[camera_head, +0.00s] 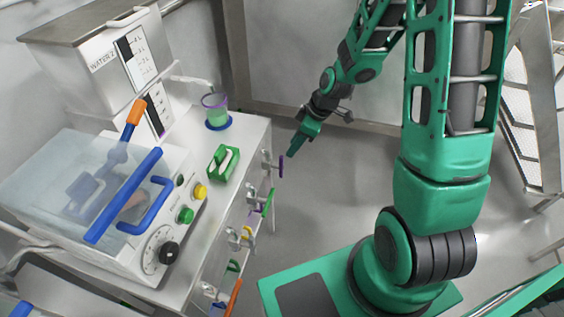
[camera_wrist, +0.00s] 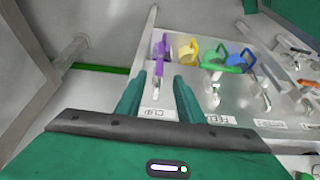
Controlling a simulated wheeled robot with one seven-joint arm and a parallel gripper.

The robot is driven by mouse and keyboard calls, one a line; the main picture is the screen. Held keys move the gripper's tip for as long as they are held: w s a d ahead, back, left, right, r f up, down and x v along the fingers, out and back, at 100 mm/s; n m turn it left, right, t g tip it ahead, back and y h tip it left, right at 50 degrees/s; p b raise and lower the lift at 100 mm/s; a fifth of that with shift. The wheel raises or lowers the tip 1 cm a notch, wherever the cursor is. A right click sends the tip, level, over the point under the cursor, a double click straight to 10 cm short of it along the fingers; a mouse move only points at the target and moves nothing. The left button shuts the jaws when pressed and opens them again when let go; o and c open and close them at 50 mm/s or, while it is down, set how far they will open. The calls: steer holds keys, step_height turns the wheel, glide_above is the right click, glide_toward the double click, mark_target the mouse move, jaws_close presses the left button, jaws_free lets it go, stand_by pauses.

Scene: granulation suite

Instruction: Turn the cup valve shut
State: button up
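The valve with a purple handle (camera_wrist: 161,52) is at the left end of the row of valves in the wrist view. A label (camera_wrist: 153,113) close to it seems to read CUP. In the head view the purple handle (camera_head: 281,166) hangs at the cabinet's far corner. My gripper (camera_wrist: 159,80) is open and empty, with a gap between its two green fingers. The purple handle lies ahead of that gap, apart from the fingers. In the head view my gripper (camera_head: 294,150) is just above and right of the purple handle.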

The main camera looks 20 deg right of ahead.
mark_target(282, 162)
steer(key=x, duration=1.1)
steer(key=shift+c, duration=0.7)
jaws_close()
steer(key=shift+d, duration=0.2)
steer(key=shift+w+a, duration=0.1)
steer(key=shift+a, duration=0.05)
